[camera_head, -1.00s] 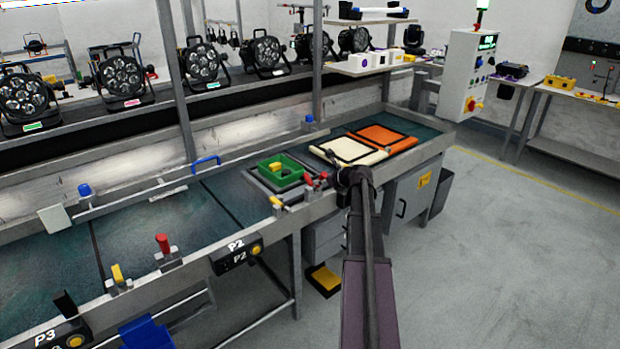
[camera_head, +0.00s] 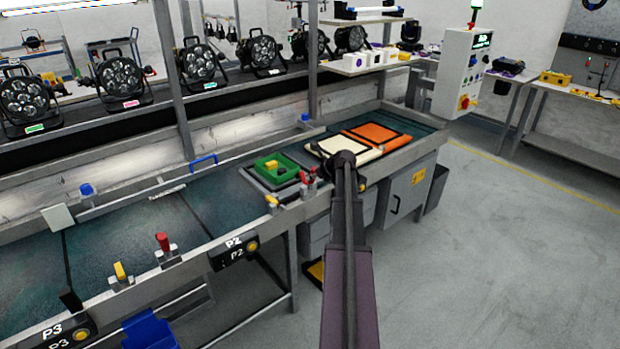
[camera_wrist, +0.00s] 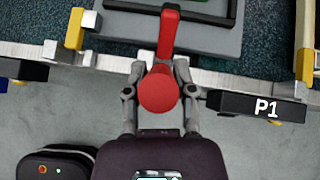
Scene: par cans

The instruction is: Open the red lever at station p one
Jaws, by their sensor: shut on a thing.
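The red lever (camera_wrist: 168,35) at station P1 shows in the wrist view with a round red end (camera_wrist: 160,92) toward me. My gripper (camera_wrist: 160,70) has its two grey fingers on either side of it, shut on the lever. The P1 label (camera_wrist: 267,108) is on a black box just right of the fingers. In the head view the lever shows small and red (camera_head: 305,177) at the front rail, left of my wrist. My fingers are too small to make out there.
Yellow stops (camera_wrist: 75,28) stand along the rail. Another red lever (camera_head: 163,243) is by the P2 label (camera_head: 233,242). Open floor lies right.

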